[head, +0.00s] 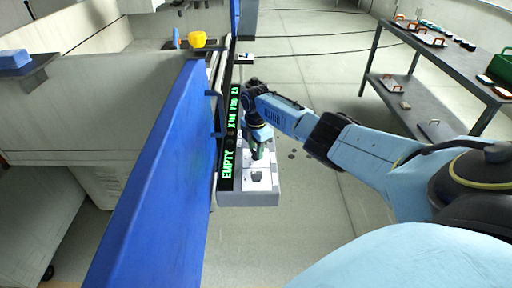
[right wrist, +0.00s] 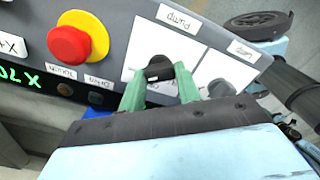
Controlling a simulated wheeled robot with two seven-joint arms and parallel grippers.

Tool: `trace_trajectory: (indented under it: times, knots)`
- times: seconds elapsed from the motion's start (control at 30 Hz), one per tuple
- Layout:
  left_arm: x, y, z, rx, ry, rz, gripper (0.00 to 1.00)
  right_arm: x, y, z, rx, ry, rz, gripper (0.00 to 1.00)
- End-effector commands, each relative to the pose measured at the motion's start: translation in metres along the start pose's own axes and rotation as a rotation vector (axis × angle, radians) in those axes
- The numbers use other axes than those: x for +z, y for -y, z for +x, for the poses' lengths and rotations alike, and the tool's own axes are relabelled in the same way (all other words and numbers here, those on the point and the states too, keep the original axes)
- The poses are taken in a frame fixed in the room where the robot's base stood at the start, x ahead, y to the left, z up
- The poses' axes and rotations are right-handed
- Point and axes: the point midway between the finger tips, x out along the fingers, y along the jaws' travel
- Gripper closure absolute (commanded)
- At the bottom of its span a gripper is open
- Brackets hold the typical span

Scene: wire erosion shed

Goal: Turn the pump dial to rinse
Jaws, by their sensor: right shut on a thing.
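The pump dial (right wrist: 158,67) is a dark knob on a white plate under a label reading "Pump" in the right wrist view. My right gripper (right wrist: 160,75) has its two green fingers on either side of the dial and is shut on it. In the head view my right gripper (head: 259,153) is at the light control panel (head: 262,198), and its fingers cover the dial. Which setting the dial points to cannot be read. My left gripper is not in view.
A second knob (right wrist: 221,88) sits right of the pump dial. A red and yellow stop button (right wrist: 72,42) is at its left. A display (head: 230,140) with green text reading "EMPTY" borders the panel. A blue wall panel (head: 160,180) stands left; a grey workbench (head: 440,55) stands right.

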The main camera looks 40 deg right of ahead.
Motion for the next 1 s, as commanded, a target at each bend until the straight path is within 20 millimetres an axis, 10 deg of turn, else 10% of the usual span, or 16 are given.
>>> trace_trajectory:
  times: [0.4,0.43,0.57,1.0]
  knots:
    - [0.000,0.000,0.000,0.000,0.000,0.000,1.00,0.001,0.000,-0.001,0.002,0.001,0.012,0.90]
    - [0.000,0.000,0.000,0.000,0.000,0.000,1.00,0.001,0.000,-0.001,0.002,0.001,0.012,0.63]
    - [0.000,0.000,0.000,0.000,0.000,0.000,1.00,0.001,0.000,-0.001,0.001,0.001,0.011,0.46]
    - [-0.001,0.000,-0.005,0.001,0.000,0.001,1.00,0.001,-0.001,-0.014,0.003,0.000,0.008,0.45]
